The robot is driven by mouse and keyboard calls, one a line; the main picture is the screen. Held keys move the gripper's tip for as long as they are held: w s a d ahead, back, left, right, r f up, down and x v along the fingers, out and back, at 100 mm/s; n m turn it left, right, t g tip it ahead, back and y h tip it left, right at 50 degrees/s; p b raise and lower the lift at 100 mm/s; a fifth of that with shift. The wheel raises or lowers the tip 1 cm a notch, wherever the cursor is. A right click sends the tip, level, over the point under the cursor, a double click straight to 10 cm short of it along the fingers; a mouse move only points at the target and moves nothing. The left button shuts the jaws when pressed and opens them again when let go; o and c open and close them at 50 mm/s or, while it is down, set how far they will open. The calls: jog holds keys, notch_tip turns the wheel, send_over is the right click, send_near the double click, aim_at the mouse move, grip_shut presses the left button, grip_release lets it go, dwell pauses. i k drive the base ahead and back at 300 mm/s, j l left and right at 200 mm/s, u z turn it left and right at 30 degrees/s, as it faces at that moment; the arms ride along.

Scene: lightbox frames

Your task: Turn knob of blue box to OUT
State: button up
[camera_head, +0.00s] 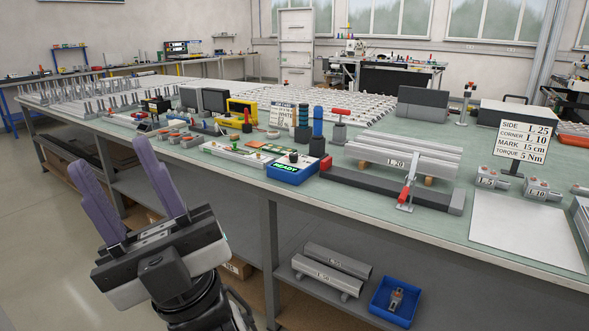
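My gripper (110,155) is at the lower left, in front of the bench and well apart from the box. Its two purple fingers point up and are spread apart, with nothing between them.
A white board with small parts (243,152) lies left of the box. Blue and dark cylinders (318,131) stand behind it. A dark rail (385,193) and stacked profiles (405,160) are to its right. A blue bin (376,305) sits on the lower shelf.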

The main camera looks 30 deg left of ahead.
aim_at(293, 157)
jog(key=i+j, duration=0.15)
jog(key=i, duration=0.45)
jog(key=i+j+u, duration=0.15)
jog(key=i, duration=0.45)
